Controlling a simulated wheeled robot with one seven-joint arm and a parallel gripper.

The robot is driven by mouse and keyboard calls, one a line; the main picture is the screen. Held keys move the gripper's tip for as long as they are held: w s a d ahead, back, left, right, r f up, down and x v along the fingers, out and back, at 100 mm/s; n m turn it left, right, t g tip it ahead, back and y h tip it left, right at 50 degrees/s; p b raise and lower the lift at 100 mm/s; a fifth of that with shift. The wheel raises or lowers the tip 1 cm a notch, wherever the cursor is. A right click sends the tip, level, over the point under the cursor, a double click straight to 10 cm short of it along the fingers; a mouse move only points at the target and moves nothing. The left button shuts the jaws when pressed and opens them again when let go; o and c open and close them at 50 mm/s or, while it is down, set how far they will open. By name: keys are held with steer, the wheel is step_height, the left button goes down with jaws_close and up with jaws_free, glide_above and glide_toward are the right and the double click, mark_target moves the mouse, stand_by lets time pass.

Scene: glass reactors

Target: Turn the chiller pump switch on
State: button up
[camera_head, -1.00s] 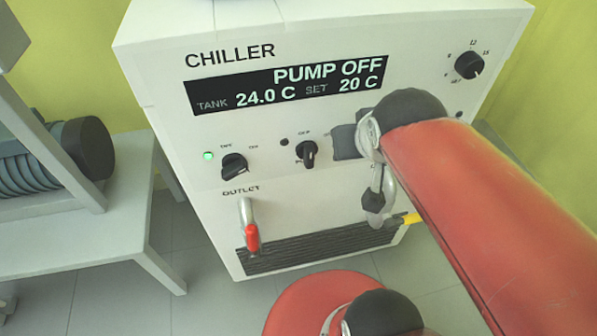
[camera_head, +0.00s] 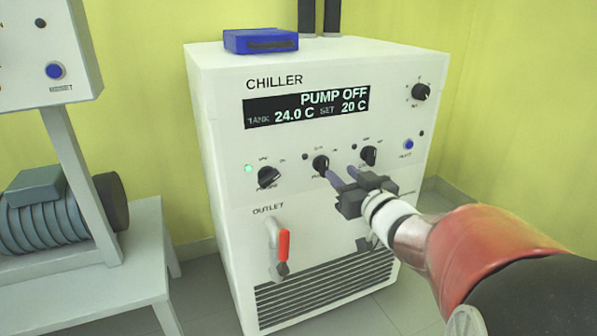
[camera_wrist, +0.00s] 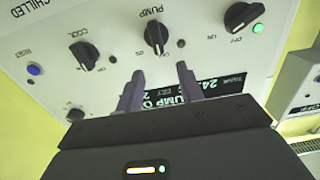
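The white chiller (camera_head: 225,240) faces me, and its display (camera_head: 306,106) reads PUMP OFF, tank 24.0 C, set 20 C. The pump switch (camera_head: 320,165) is a black rotary knob in the middle of the row of three knobs. In the wrist view, which is upside down, the pump switch (camera_wrist: 156,36) sits under its PUMP label, between OFF and ON marks. My gripper (camera_head: 342,174) is open in front of the panel, just right of and below the knob. In the wrist view my gripper (camera_wrist: 160,70) has its fingers apart, with the knob beyond the tips, untouched and roughly centred.
The power knob (camera_head: 268,178) with a lit green lamp is left of the pump switch, and the cool knob (camera_head: 368,155) is right. The outlet valve's red handle (camera_head: 283,246) sticks out below. A blue box (camera_head: 261,40) lies on top. A bench (camera_head: 95,283) stands left.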

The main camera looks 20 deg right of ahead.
mark_target(327, 159)
steer(key=w, duration=0.7)
steer(key=shift+w+a, duration=0.1)
steer(key=shift+w, duration=0.2)
